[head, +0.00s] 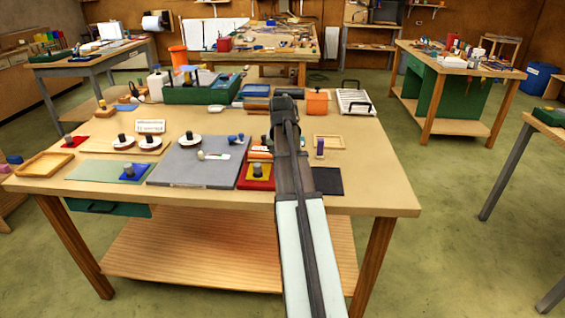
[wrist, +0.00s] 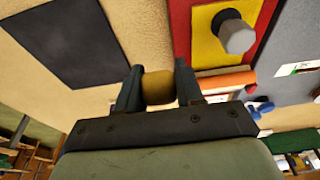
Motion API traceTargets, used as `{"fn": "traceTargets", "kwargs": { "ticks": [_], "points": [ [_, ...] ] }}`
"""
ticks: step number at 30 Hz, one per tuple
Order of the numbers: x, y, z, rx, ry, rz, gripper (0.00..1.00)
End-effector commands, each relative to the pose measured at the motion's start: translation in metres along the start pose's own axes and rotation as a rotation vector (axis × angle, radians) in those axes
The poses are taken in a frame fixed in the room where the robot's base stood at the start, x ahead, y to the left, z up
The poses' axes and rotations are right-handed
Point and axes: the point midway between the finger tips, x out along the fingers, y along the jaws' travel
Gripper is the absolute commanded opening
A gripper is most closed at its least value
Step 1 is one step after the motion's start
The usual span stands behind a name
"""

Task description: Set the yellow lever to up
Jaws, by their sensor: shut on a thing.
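My gripper (wrist: 158,88) is shut on a dull yellow, rounded piece in the wrist view, which looks like the handle of the yellow lever (wrist: 159,87). A finger stands on each side of it. The lever's base and its tilt are hidden behind the gripper. In the head view my arm covers the gripper and the lever, so I cannot tell whether the lever is up or down.
A red panel (head: 243,184) with a yellow square and grey knob lies left of my arm. A black mat (head: 328,181) lies to the right. A grey board (head: 190,172) with small parts is farther left. A wooden tray (head: 343,142) is at the right.

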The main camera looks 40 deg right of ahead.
Motion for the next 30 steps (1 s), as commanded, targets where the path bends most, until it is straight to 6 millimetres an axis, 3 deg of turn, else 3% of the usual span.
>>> {"fn": "traceTargets", "kwargs": {
  "ticks": [1, 10, 22, 23, 30],
  "points": [
    [-0.004, -0.001, -0.009, 0.001, -0.036, 0.001, 0.00],
    [-0.016, -0.001, -0.020, 0.001, -0.224, 0.001, 0.00],
    [-0.018, 0.000, -0.019, 0.000, -0.253, 0.000, 0.00],
    [-0.018, 0.000, -0.019, 0.000, -0.253, 0.000, 0.38],
    [-0.018, 0.000, -0.019, 0.000, -0.252, 0.000, 0.57]
  ]
}}
